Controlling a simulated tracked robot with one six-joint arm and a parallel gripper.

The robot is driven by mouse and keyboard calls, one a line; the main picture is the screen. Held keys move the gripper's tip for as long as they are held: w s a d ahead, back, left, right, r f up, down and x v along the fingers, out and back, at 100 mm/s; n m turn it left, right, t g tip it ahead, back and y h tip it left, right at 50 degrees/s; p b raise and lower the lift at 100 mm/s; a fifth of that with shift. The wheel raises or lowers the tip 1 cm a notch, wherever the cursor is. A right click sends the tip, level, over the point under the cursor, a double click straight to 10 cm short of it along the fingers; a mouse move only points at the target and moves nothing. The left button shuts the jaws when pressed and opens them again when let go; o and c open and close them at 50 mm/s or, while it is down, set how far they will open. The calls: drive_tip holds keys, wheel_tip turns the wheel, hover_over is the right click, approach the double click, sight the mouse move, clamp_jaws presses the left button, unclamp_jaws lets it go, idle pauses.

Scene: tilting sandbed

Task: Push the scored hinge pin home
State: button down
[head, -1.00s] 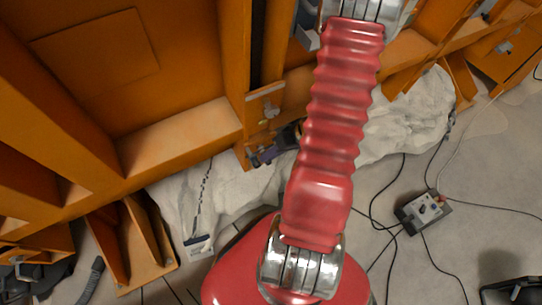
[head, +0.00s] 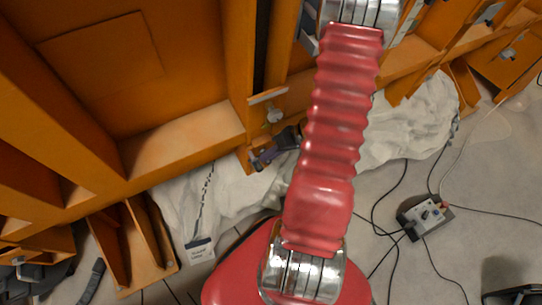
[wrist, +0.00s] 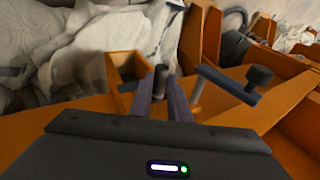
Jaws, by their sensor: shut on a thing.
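In the wrist view my gripper (wrist: 160,102) has its two grey-purple fingers close together around a dark upright pin (wrist: 160,77). The pin's upper end stands above the fingertips. Its lower part is hidden between the fingers, and I cannot make out any scoring or how deep it sits. Orange framework (wrist: 120,100) lies below and beside the fingers. In the head view a metal bracket (head: 268,97) is fixed on an orange upright. My arm crosses that view, and I cannot make out the pin there.
A dark lever with a round knob (wrist: 258,76) stands close to the right of my fingers. White crumpled sheeting (head: 415,115) lies under the orange frame. A small control box (head: 427,216) with cables lies on the floor at right.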

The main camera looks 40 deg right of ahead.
drive_tip(key=shift+w, duration=0.25)
drive_tip(key=c, duration=1.6)
unclamp_jaws()
drive_tip(key=shift+o, duration=0.6)
drive_tip(key=o, duration=0.4)
drive_tip(key=shift+s+a+f, duration=0.1)
drive_tip(key=shift+s+a, duration=0.05)
drive_tip(key=shift+s, duration=0.4)
drive_tip(key=shift+s+a+f, duration=0.1)
drive_tip(key=shift+s, duration=0.45)
drive_tip(key=s, duration=0.1)
drive_tip(key=s+a, duration=0.1)
drive_tip(key=s, duration=0.1)
drive_tip(key=s+f, duration=0.1)
drive_tip(key=s, duration=0.1)
drive_tip(key=shift+s+a, duration=0.2)
drive_tip(key=shift+a, duration=0.15)
